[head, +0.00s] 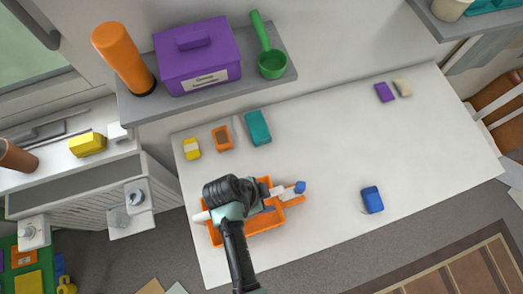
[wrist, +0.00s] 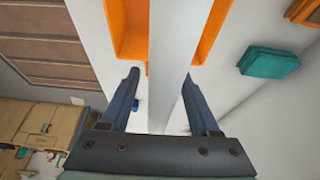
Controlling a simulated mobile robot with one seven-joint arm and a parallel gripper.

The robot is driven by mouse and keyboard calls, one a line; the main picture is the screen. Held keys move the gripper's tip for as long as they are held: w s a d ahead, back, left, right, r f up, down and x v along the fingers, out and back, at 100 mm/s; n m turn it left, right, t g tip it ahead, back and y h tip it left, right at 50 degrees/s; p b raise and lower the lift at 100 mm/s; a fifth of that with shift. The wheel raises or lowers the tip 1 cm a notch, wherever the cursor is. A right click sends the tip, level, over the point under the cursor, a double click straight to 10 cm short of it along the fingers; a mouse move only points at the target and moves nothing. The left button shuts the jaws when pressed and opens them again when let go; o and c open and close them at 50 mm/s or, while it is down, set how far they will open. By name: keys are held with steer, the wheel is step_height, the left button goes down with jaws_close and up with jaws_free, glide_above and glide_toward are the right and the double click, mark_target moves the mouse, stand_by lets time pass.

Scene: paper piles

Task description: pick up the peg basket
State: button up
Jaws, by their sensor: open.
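The orange basket (head: 255,224), which I take for the peg basket, sits on the white table, partly hidden under my arm. A pale bar (head: 279,191) runs across its top and sticks out at both ends. In the wrist view the basket's orange walls (wrist: 212,35) show on both sides of the pale bar (wrist: 168,60). My gripper (wrist: 160,75) is open, with the bar between its two fingers and gaps visible beside it. In the head view my gripper (head: 268,197) is over the basket. Whether the fingers reach down to the bar's level is unclear.
A blue item (head: 372,200) lies to the right on the table (head: 320,150). A teal item (head: 258,127), an orange item (head: 222,138) and a yellow item (head: 192,148) lie behind. A grey shelf (head: 290,75) holds a purple box (head: 197,55). The table's middle is clear.

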jaws_close()
stand_by(0.3)
stand_by(1.1)
steer(key=shift+w+r, duration=0.1)
